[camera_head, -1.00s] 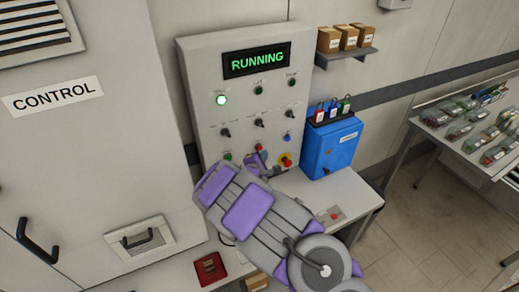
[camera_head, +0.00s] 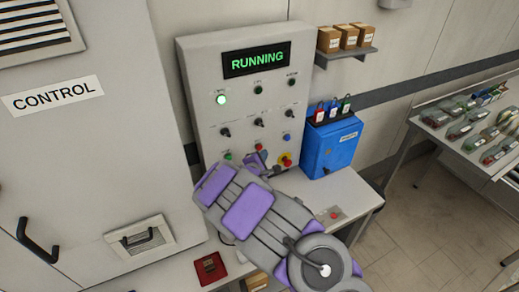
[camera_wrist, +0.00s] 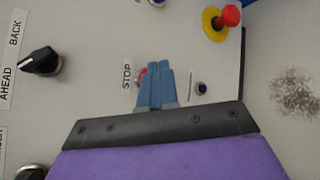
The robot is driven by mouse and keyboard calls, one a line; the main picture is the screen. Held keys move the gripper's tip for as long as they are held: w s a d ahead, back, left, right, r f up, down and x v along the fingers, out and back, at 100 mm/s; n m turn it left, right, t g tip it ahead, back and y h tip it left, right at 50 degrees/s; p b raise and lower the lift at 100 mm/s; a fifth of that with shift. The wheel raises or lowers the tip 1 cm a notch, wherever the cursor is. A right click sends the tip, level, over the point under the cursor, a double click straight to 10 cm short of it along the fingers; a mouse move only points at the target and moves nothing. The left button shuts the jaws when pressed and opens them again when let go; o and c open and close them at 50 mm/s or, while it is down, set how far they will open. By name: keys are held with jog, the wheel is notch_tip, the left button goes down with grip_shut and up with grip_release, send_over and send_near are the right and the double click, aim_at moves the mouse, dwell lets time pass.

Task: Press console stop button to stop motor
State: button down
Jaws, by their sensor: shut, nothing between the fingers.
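The grey console (camera_head: 208,68) stands upright against the wall, and its display (camera_head: 257,61) reads RUNNING in green. A green lamp (camera_head: 221,99) is lit at its upper left. In the wrist view a red button (camera_wrist: 143,74) sits beside the STOP label (camera_wrist: 127,76), partly hidden by my fingers. My gripper (camera_wrist: 156,68) is shut and empty, its blue fingertips right over the edge of the red button. I cannot tell whether they touch it. In the head view my arm covers the console's lower part, with a red button (camera_head: 260,147) just above the gripper.
A red mushroom button on a yellow base (camera_wrist: 228,16) is close by at the upper right in the wrist view. A black AHEAD/BACK selector knob (camera_wrist: 42,61) is to the left. A blue box with padlocks (camera_head: 331,148) stands right of the console on the bench (camera_head: 340,190).

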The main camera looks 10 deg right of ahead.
jog(key=shift+w+a+r+p, duration=0.15)
jog(key=shift+w+p, duration=0.15)
jog(key=shift+p, duration=0.5)
jog(key=shift+w+a+p, duration=0.1)
jog(key=shift+w+p, duration=0.4)
jog(key=shift+p, duration=0.1)
dwell(1.2)
jog(key=shift+s, duration=0.1)
jog(key=shift+s+d+p, duration=0.25)
jog(key=shift+s+p, duration=0.05)
jog(key=shift+s, duration=0.4)
jog(key=shift+s+d+p, duration=0.1)
jog(key=shift+s+d, duration=0.15)
jog(key=shift+s, duration=0.55)
jog(key=shift+s+d+p, duration=0.1)
jog(key=shift+s+d, duration=0.2)
jog(key=shift+s, duration=0.5)
jog(key=shift+s+d+p, duration=0.1)
jog(key=shift+s+d, duration=0.15)
jog(key=shift+s, duration=0.55)
